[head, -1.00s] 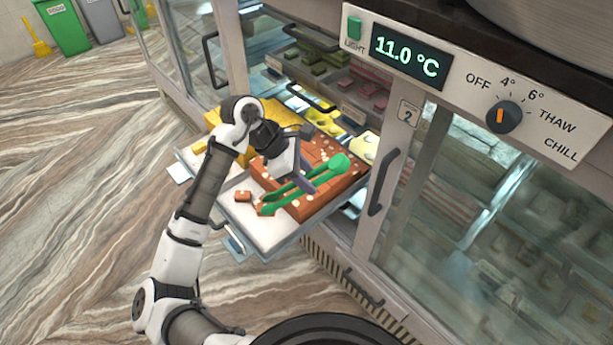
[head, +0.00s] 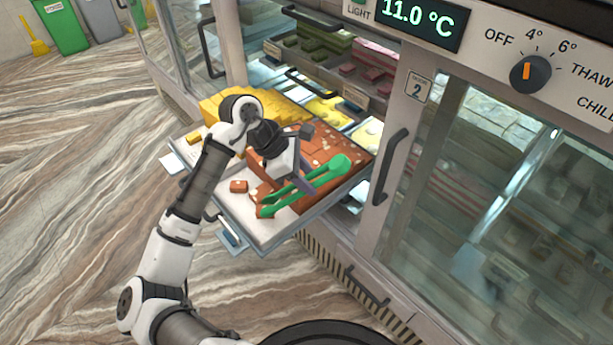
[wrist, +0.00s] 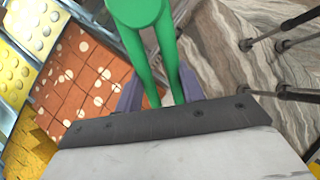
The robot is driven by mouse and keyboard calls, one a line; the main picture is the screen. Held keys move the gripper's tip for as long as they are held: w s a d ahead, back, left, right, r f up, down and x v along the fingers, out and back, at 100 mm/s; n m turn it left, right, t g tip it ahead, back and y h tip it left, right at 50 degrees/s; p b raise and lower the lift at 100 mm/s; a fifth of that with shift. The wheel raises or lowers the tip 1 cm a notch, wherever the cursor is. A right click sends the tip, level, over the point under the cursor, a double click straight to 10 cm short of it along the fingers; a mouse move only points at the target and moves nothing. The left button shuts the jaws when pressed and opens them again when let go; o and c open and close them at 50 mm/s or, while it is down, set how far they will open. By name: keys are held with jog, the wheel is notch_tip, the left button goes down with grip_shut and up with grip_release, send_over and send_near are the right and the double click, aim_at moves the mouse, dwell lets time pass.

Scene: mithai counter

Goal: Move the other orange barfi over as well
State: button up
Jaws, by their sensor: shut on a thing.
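My gripper (head: 303,183) is shut on a pair of green tongs (head: 330,176). The tongs also fill the gap between my fingers in the wrist view (wrist: 150,45). They reach across the tray of orange barfi (head: 338,145), with their narrow ends towards the tray's front left. Whether the tongs pinch a piece, or touch the barfi below, I cannot tell. One loose orange piece (head: 238,186) lies apart on the bare white part of the tray (head: 232,207). In the wrist view the orange barfi (wrist: 75,85), dotted with white, is left of the tongs.
A tray of yellow barfi (head: 225,102) adjoins on the left, with a loose yellow piece (head: 193,139). Pale yellow sweets (head: 325,108) lie behind, inside the case. A glass door with a dark handle (head: 390,167) stands close on the right. The marbled floor is open at left.

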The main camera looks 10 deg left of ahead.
jog(key=o, duration=0.9)
jog(key=shift+c, duration=0.2)
jog(key=shift+r, duration=0.1)
notch_tip(320, 180, up, 10)
jog(key=p, duration=1.2)
jog(key=c, duration=0.8)
jog(key=shift+s, duration=0.1)
